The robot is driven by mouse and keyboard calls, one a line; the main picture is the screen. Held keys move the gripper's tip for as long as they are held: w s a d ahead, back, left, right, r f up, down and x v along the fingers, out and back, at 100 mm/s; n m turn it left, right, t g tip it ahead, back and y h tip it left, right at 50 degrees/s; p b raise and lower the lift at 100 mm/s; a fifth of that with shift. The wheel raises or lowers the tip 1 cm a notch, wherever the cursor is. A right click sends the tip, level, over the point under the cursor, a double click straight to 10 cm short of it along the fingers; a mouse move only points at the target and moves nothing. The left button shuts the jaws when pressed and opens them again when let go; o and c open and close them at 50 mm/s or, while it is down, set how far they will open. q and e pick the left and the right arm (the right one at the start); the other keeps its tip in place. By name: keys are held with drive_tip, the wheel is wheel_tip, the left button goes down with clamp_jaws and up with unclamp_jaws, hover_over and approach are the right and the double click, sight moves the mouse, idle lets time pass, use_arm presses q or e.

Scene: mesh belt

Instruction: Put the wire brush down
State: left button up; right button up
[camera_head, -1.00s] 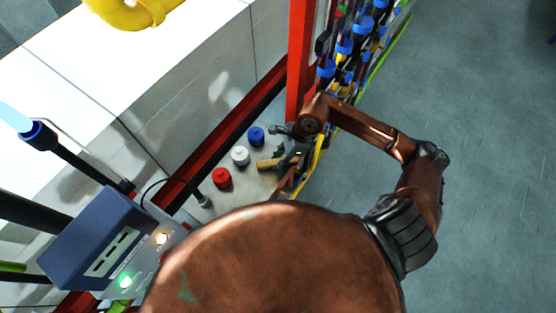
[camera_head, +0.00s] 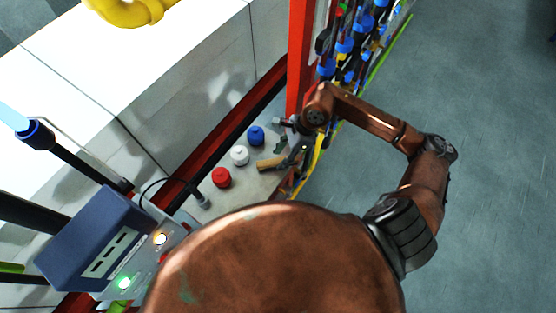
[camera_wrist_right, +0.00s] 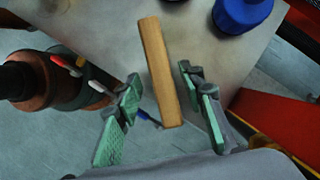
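The wire brush shows as a long wooden bar (camera_wrist_right: 158,70) in the right wrist view. In the head view its tan end (camera_head: 268,163) lies on the grey tabletop (camera_head: 212,198), beside the white-capped container. No bristles can be made out. My right gripper (camera_wrist_right: 160,88) is open, its green-padded fingers on either side of the bar with visible gaps. In the head view the right gripper (camera_head: 291,150) is small and dark, just right of the brush. My left gripper is not in view.
Red (camera_head: 221,177), white (camera_head: 240,155) and blue (camera_head: 256,135) containers stand in a row left of the brush. A red post (camera_head: 299,60) rises behind. A rack with blue items (camera_head: 345,47) stands beyond my arm. The floor at right is clear.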

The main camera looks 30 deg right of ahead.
drive_tip(key=w+b+v, duration=0.1)
drive_tip(key=v, duration=0.7)
drive_tip(key=shift+s+d+r, duration=0.15)
drive_tip(key=shift+s+r, duration=0.25)
drive_tip(key=shift+s, duration=0.15)
